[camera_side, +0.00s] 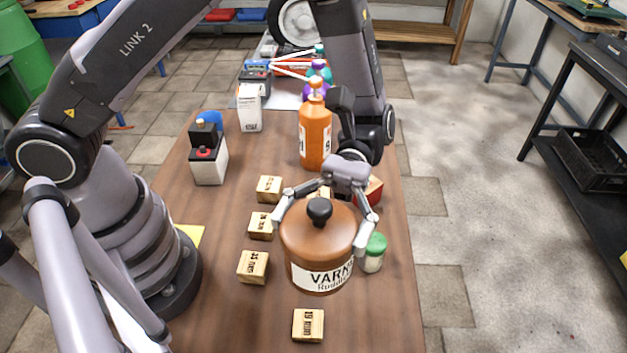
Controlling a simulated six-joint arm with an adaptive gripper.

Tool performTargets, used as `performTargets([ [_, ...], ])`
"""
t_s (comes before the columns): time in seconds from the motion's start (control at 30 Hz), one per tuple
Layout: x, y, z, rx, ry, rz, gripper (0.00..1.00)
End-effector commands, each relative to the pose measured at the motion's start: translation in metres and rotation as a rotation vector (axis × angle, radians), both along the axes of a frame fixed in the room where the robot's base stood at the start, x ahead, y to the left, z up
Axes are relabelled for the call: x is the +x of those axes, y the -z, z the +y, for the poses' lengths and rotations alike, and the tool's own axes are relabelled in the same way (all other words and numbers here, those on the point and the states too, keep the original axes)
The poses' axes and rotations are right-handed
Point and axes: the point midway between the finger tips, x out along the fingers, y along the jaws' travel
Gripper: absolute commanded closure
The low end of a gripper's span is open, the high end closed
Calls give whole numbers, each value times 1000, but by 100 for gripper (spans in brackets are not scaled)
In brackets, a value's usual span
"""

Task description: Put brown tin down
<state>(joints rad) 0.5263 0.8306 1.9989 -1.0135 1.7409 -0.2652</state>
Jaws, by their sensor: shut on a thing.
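Several wooden blocks (253,267) lie left of and in front of the tin. A green-capped jar (373,253) stands close on its right, near the table's right edge. An orange bottle (315,133) and a white-and-black container (208,160) stand farther back.

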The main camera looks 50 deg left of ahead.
Motion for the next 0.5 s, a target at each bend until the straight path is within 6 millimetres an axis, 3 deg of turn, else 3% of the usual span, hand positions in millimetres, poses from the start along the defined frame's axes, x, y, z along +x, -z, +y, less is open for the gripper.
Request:
performTargets([
  [0.23,24,37,75,-2,528,2,61],
  [0.5,82,60,154,-3,1060,-11,61],
])
